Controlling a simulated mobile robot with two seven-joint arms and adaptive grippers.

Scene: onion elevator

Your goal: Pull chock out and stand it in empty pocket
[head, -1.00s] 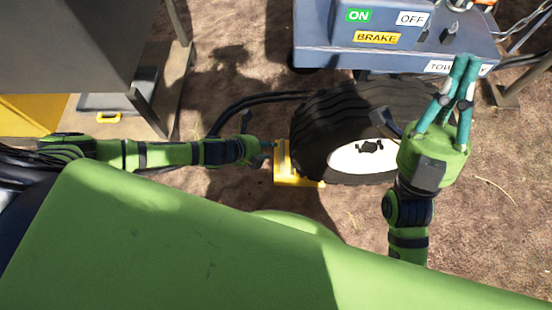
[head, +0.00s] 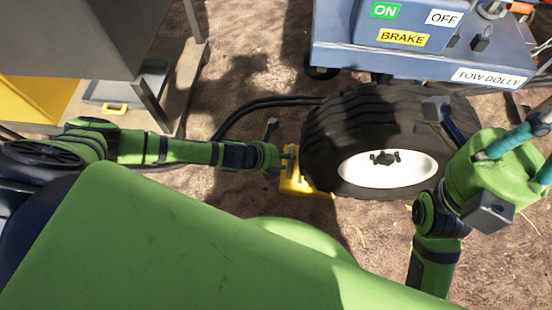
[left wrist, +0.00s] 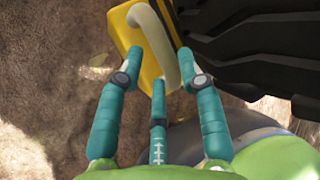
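The yellow chock (head: 304,188) lies on the ground against the left side of the big black tyre (head: 345,135). In the left wrist view the chock (left wrist: 128,28) has a pale looped handle (left wrist: 168,45). My left gripper (head: 288,157) is at the chock. In the left wrist view its three teal fingers (left wrist: 160,62) are spread, with tips on both sides of the handle's lower part; I cannot tell whether they touch it. My right gripper (head: 546,143) is at the right edge, its fingers partly cut off and away from the chock. I cannot make out an empty pocket.
The blue-grey tow dolly (head: 420,62) with ON, OFF and BRAKE labels stands above the tyre. A grey stand (head: 170,90) at upper left holds a tray with a yellow handle (head: 115,109). Black hoses (head: 250,108) run to the tyre.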

